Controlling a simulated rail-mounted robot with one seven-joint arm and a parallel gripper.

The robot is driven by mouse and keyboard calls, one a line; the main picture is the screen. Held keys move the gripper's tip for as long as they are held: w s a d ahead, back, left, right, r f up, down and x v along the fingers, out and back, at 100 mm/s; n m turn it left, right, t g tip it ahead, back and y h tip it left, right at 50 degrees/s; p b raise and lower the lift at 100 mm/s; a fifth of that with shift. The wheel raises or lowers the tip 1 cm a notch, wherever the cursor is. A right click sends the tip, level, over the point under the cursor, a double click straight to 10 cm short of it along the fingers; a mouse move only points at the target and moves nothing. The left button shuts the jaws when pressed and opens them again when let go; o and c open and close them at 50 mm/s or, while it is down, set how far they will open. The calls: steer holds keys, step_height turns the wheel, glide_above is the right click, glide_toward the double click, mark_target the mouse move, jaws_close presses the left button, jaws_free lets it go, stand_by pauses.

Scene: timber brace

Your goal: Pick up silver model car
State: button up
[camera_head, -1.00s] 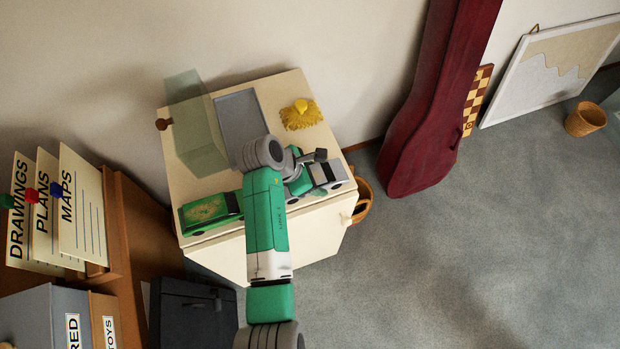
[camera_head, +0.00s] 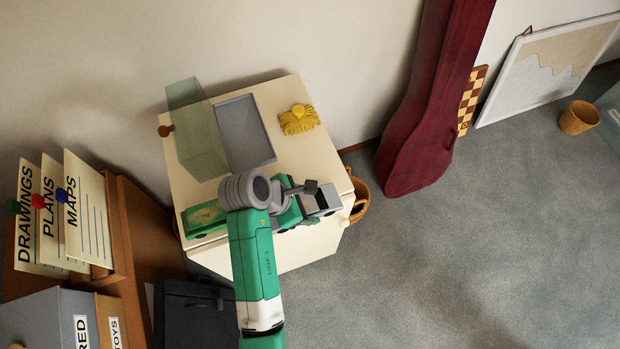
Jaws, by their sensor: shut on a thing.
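The silver model car (camera_head: 322,202) is at the front right corner of the cream cabinet top (camera_head: 279,157). Its right part shows, with dark windows; the left part is hidden by my gripper (camera_head: 302,200). My gripper is shut on it, though the fingertips are mostly hidden behind my wrist. The car overlaps the cabinet's front edge in the picture; I cannot tell how far above the top it is.
A green model car (camera_head: 203,218) sits at the front left, partly behind my arm. A grey tray (camera_head: 243,130), a clear case (camera_head: 196,135) and a yellow tufted thing (camera_head: 298,119) are on the top. A wicker basket (camera_head: 360,200) stands at the right.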

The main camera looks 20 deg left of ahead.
steer(key=s+d+p, duration=0.1)
steer(key=s, duration=0.6)
steer(key=shift+s+d+r, duration=0.25)
steer(key=shift+d+r, duration=0.1)
steer(key=shift+w, duration=0.1)
